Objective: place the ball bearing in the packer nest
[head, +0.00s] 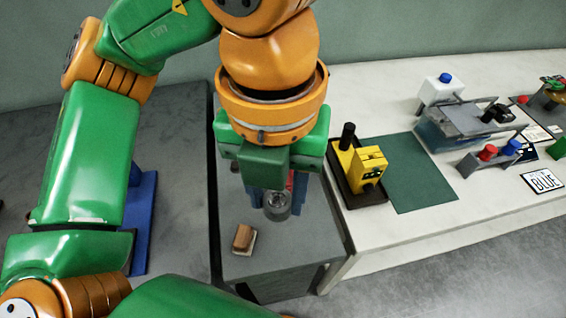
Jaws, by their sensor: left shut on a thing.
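My left gripper (277,201) points down over the grey stand in the middle of the head view. It is shut on a small round grey metallic thing that looks like the ball bearing (277,213). The jaws partly hide the bearing, and I cannot tell whether it touches the stand top. No clearly marked packer nest shows. A yellow and black device (362,165) on a dark base stands to the right of the gripper, and I cannot tell if the nest belongs to it. My right gripper is not in view.
A brown block (243,237) lies on the grey stand (305,240), left of the bearing. A green mat (418,175) lies right of the yellow device on the white table (385,235).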

